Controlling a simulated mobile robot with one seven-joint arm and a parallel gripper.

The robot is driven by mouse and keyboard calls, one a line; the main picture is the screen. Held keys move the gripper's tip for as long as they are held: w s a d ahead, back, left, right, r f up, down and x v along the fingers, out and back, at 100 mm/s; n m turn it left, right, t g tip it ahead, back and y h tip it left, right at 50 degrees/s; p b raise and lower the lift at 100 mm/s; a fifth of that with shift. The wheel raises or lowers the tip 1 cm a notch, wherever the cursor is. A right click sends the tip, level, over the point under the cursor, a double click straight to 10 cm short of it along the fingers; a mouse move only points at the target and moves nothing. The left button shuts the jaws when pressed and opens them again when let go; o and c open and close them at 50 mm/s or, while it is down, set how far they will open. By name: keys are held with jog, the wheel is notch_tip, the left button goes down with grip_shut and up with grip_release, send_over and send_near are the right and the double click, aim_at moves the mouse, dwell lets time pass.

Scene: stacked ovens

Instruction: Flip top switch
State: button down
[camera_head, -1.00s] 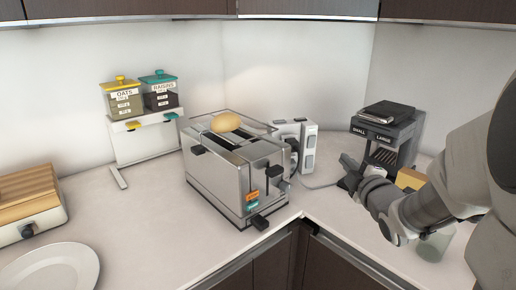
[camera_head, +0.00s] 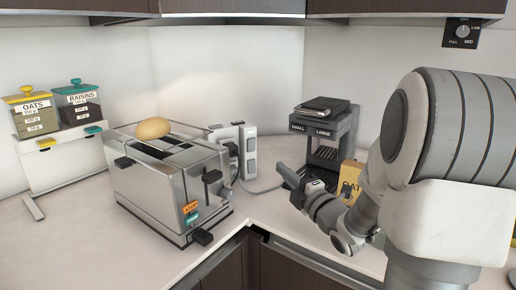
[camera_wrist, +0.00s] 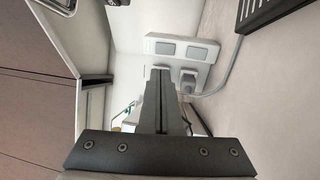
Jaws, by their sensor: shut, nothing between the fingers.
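A white socket block (camera_head: 240,150) stands upright on the counter behind the toaster. It also shows in the wrist view (camera_wrist: 195,60), turned on its side, with two grey rocker switches (camera_wrist: 182,50) next to each other and a plug (camera_wrist: 188,82) with a grey cord below one of them. I cannot tell which way either switch is tilted. My gripper (camera_head: 287,172) is right of the block in the head view, apart from it, over the counter. In the wrist view its closed dark fingers (camera_wrist: 160,74) point towards the block and hold nothing.
A steel toaster (camera_head: 165,190) with a round bread roll (camera_head: 153,128) on top stands left of the block. A dark dispenser rack (camera_head: 322,135) and a yellow box (camera_head: 349,180) are behind my gripper. Oats and raisins jars (camera_head: 78,105) sit on a stand at left.

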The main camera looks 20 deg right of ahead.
aim_at(253, 142)
jog(key=b+x, duration=0.1)
jog(key=x, duration=1.2)
jog(key=shift+w, duration=0.2)
jog(key=shift+r, duration=0.1)
